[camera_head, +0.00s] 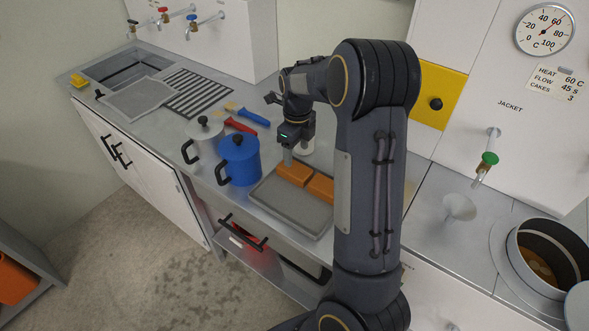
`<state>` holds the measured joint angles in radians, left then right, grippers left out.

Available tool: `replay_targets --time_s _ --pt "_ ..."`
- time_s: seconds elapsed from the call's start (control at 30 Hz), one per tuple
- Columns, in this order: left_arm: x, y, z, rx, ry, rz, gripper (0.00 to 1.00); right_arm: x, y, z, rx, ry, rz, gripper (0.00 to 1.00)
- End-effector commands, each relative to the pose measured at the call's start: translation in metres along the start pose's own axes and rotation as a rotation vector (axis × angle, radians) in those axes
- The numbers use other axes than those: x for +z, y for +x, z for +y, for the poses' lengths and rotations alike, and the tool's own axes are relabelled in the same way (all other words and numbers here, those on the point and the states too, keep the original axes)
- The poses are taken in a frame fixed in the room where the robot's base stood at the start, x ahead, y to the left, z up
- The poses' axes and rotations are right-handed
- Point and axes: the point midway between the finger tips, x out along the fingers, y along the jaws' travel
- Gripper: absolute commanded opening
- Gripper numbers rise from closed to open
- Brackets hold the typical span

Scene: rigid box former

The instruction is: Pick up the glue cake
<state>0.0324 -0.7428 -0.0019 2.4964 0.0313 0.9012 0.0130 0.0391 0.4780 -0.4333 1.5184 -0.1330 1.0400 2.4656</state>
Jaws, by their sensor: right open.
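Two orange-brown glue cakes lie side by side at the back of a grey tray on the metal counter: one glue cake (293,175) on the left and another cake (321,187) on the right, partly hidden by my arm. The tray (285,207) is bare in front of them. My right gripper (288,160) points down just behind and above the left end of the left cake. It is open, and I see nothing held in it. Whether a finger touches the cake is not clear. My left gripper is out of view.
A blue lidded pot (240,160) and a pale lidded pot (204,141) stand left of the tray. A red-handled tool (240,126) and a blue-handled tool (253,117) lie behind. A round vessel (545,257) with brown contents is far right.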

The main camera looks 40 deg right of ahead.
Motion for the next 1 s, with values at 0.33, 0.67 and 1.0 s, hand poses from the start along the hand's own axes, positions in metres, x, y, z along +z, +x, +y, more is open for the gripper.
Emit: replay_targets --time_s 0.33,0.67,1.0 --pt "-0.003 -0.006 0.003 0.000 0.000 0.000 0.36 0.002 0.035 -0.002 -0.004 0.040 0.013 0.64" --pt "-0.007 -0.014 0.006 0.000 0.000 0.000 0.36 0.005 0.078 0.000 -0.005 0.039 0.012 0.64" --pt "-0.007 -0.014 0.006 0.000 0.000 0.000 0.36 0.006 0.081 0.000 -0.006 0.038 0.009 0.53"
